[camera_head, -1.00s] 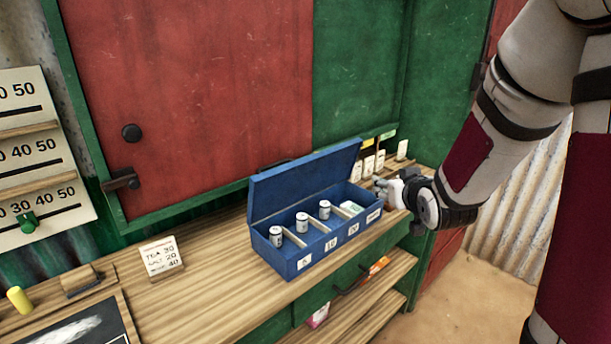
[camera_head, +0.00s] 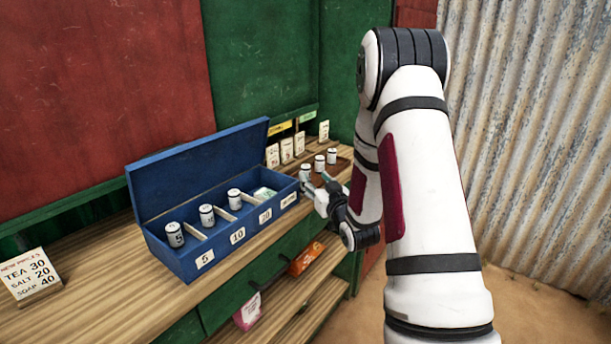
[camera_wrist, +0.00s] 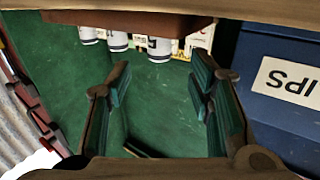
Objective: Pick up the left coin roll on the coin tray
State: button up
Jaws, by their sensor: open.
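The coin tray (camera_head: 343,164) is a brown tray on the counter to the right of the blue box. Three white coin rolls with dark ends stand upright on it. The left coin roll (camera_head: 305,172) is the one nearest the box; the others are the middle roll (camera_head: 319,162) and the right roll (camera_head: 331,156). My gripper (camera_head: 316,181) is just in front of the left roll, open and empty. In the upside-down wrist view, the left roll (camera_wrist: 158,47) shows beyond and between the spread fingers (camera_wrist: 160,72). Contact is not visible.
The open blue cash box (camera_head: 215,250), holding several rolls, stands close to the left of my gripper. Small price cards (camera_head: 287,150) stand behind the tray. Below the counter is a shelf with an orange packet (camera_head: 306,258).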

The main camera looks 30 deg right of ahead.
aim_at(308, 170)
jog(key=shift+x, duration=3.9)
jog(key=shift+r, duration=0.1)
grip_shut()
